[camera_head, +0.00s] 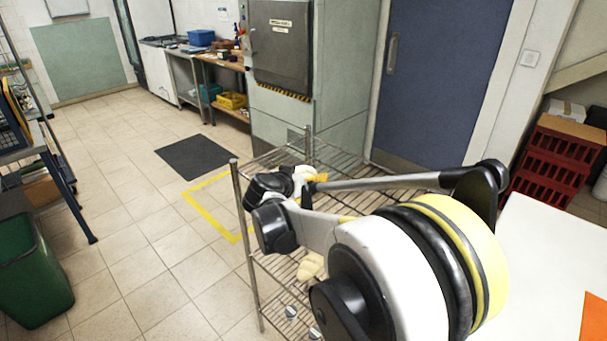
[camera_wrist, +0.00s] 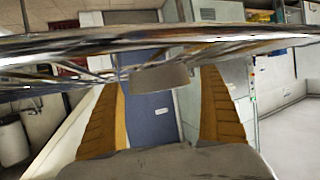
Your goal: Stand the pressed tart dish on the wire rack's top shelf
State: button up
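The wire rack's top shelf (camera_head: 345,172) stands in front of my body in the head view, its near part covered by my arm. My gripper (camera_head: 312,178) is low over this shelf and mostly hidden by its own links. In the wrist view the two tan fingers of my gripper (camera_wrist: 163,78) stand well apart. A grey-brown piece (camera_wrist: 160,77) shows between their tips; I cannot tell what it is or whether they touch it. A shiny, streaked band (camera_wrist: 220,46) crosses close beyond the fingertips. I cannot make out the tart dish with certainty in either view.
A cream-coloured object (camera_head: 311,267) lies on a lower rack level. A white tabletop (camera_head: 545,260) is at the right, red crates (camera_head: 555,160) behind it. A green bin (camera_head: 30,270) stands at left.

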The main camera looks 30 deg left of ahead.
jog(key=shift+r, duration=0.1)
jog(key=shift+s+r, duration=0.1)
jog(key=shift+r, duration=0.1)
jog(key=p+v, duration=0.3)
jog(key=v, duration=0.8)
jog(key=shift+s, duration=0.4)
jog(key=w+d+r+g+h, duration=0.1)
jog(key=w+d+r, duration=0.1)
jog(key=d, duration=0.6)
jog(key=w+d+r+g+h, duration=0.1)
jog(key=w+d+r, duration=0.1)
jog(key=d, duration=0.7)
jog(key=s+d+r+g, duration=0.1)
jog(key=s+d, duration=0.1)
jog(key=d, duration=0.9)
jog(key=s+d+r+g, duration=0.1)
jog(key=s+d, duration=0.2)
jog(key=d, duration=0.7)
jog(key=s+d+f+m+g, duration=0.1)
jog(key=s+d+f, duration=0.3)
jog(key=s+d, duration=1.2)
jog(key=shift+s+f+g, duration=0.2)
jog(key=shift+s+g, duration=0.4)
jog(key=shift+s, duration=0.4)
